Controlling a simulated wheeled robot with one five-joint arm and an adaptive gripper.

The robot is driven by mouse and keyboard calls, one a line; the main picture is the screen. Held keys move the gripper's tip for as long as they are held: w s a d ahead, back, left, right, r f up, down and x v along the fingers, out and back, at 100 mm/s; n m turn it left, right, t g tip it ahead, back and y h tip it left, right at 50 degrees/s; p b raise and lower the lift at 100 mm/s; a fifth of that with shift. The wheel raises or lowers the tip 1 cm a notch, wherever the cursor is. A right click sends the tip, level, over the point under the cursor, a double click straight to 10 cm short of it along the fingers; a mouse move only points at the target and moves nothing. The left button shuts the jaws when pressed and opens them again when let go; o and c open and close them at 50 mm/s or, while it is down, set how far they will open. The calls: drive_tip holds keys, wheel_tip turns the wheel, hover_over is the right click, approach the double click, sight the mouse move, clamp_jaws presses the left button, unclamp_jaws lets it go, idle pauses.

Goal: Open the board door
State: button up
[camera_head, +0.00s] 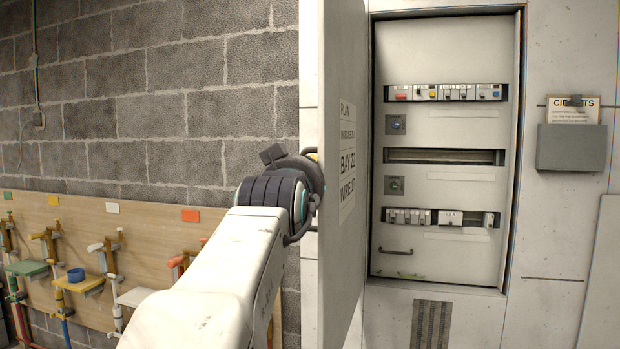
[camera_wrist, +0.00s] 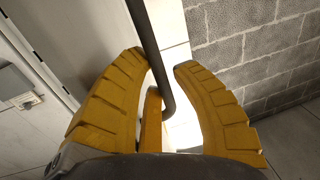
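The board door (camera_head: 342,215) stands swung wide open, roughly at right angles to the board, with its lettered inner face turned to the right. The board's interior (camera_head: 450,210) is exposed, with rows of breakers and two dark knobs. In the wrist view, a dark bar handle (camera_wrist: 146,30) passes between the yellow fingers of my gripper (camera_wrist: 160,62). The left finger is close to the bar; a bright gap shows between the bar and the right finger. The gripper looks open around the handle. In the head view my wrist is beside the door's near edge, and the fingers are mostly hidden.
A wooden panel (camera_head: 150,225) with coloured clamps and pipes is at the left, below a grey block wall (camera_head: 150,110). A grey holder with a circuits card (camera_head: 571,148) hangs to the right of the board. A vent (camera_head: 431,325) is below it.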

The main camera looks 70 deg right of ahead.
drive_tip(key=shift+o, duration=0.3)
drive_tip(key=shift+w, duration=0.4)
drive_tip(key=s+a, duration=0.2)
drive_tip(key=a, duration=1)
drive_tip(key=shift+s, duration=0.2)
